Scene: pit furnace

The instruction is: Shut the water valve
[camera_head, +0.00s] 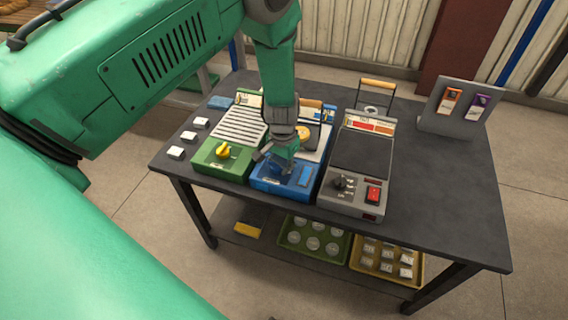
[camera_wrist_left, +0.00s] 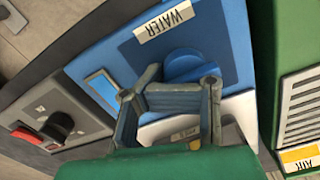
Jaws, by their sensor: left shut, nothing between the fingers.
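The water unit is a blue box (camera_head: 268,186) on the dark table, between a green unit and a grey one. In the left wrist view its WATER label (camera_wrist_left: 168,20) and a round blue valve knob (camera_wrist_left: 192,66) show. My left gripper (camera_head: 284,164) points down over the blue box and hides the knob in the head view. In the left wrist view the left gripper (camera_wrist_left: 172,98) is shut and empty, close to the knob and partly covering it. I cannot tell whether it touches the knob. My right gripper is not in view.
The green air unit (camera_head: 210,160) with a yellow knob (camera_head: 223,150) stands to the left. The grey unit (camera_head: 350,200) with a red switch (camera_head: 373,195) stands to the right. A card stand (camera_head: 440,122) is at the back right. The table's right side (camera_head: 450,190) is clear.

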